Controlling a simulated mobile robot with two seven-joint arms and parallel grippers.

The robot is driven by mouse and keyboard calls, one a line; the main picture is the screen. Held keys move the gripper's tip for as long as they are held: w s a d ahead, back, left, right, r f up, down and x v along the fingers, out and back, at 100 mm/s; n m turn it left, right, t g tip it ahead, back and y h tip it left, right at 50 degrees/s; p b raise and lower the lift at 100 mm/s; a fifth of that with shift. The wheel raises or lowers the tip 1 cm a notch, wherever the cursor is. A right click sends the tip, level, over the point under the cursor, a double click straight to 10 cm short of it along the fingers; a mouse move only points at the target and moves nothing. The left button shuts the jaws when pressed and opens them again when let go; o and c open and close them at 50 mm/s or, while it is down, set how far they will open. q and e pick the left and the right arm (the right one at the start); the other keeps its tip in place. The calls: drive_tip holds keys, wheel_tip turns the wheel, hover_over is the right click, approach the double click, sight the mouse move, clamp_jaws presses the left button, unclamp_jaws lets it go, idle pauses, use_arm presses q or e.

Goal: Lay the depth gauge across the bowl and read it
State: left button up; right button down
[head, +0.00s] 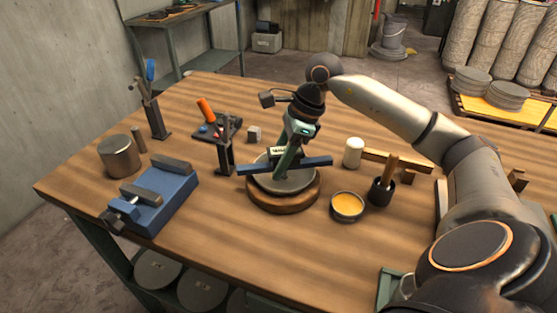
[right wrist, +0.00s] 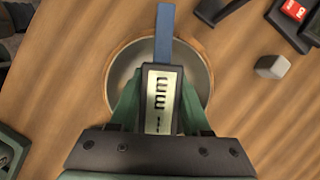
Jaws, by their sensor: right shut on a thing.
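The depth gauge, a blue bar (head: 316,162) with a dark display housing, lies over the bowl (head: 268,184) in the head view, its ends reaching past the rim. My right gripper (head: 287,158) is shut on the gauge's housing from above. In the right wrist view, the green fingers (right wrist: 160,106) flank the housing, and the gauge's blue bar (right wrist: 164,35) crosses the rim of the grey bowl (right wrist: 125,72). The display shows "mm" and short dashes. I cannot tell whether the bar touches the rim. The bowl sits on a round wooden base (head: 284,206). My left gripper is not in view.
A blue vise (head: 165,197) and metal cylinder (head: 120,157) stand left. A dark stand (head: 225,150) is close to the bowl's left. A yellow-filled tin (head: 347,206), tool cup (head: 381,191) and white cylinder (head: 353,152) stand right. The table's front is clear.

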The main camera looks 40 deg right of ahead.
drive_tip(key=shift+f, duration=0.1)
idle(0.3)
drive_tip(key=shift+c, duration=1.4)
unclamp_jaws()
drive_tip(key=p+v, duration=0.1)
drive_tip(key=v, duration=1.1)
drive_tip(key=shift+s+d+r, duration=0.1)
drive_tip(key=shift+s+r, duration=0.05)
drive_tip(key=shift+r, duration=0.1)
drive_tip(key=shift+f, duration=0.1)
